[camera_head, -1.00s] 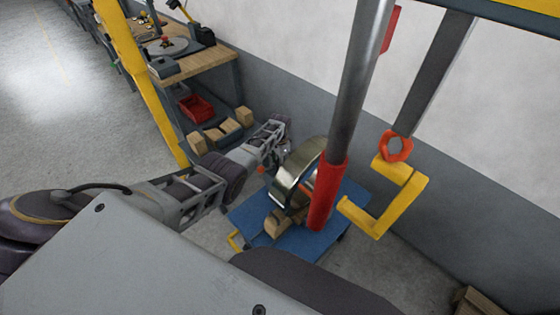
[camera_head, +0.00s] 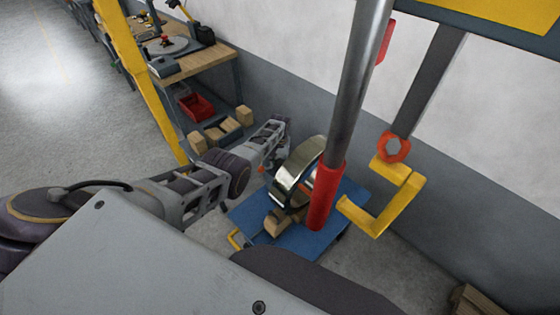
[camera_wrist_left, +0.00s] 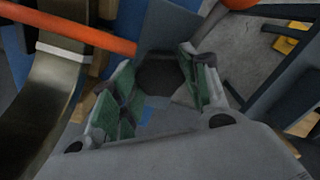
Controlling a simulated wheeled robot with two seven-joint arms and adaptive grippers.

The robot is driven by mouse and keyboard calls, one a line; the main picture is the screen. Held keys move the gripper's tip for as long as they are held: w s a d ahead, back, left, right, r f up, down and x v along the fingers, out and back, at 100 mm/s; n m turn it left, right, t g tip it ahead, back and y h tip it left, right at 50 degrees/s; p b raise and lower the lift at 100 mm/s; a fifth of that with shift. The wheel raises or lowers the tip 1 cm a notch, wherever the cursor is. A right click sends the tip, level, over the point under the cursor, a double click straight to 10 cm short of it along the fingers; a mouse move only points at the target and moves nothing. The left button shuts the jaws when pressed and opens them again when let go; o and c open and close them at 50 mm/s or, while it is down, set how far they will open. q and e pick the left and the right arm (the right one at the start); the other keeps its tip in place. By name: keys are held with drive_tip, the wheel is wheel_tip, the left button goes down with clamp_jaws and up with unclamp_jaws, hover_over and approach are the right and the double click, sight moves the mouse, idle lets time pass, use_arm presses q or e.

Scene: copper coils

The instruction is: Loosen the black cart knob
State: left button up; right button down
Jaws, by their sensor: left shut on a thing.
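The black cart knob (camera_wrist_left: 160,76) shows in the left wrist view as a dark round shape between the green-padded fingers. My left gripper (camera_head: 282,147) is shut on the knob, with one finger on each side. In the head view my left arm reaches to the far side of the blue cart (camera_head: 321,240), and its gripper hides the knob. My right gripper is in neither view.
A shiny coil (camera_head: 291,186) stands on the cart on wooden blocks, close beside my left gripper. A red-sleeved pole (camera_head: 325,196) and a yellow hook (camera_head: 377,222) hang nearby. A workbench (camera_head: 205,60) stands behind, near the grey wall.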

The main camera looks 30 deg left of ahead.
sight(280, 162)
use_arm(q)
drive_tip(key=n, duration=0.4)
drive_tip(key=shift+n, duration=2.4)
drive_tip(key=o, duration=1)
drive_tip(key=shift+r, duration=0.15)
wheel_tip(280, 162, up, 12)
drive_tip(key=shift+f, duration=0.2)
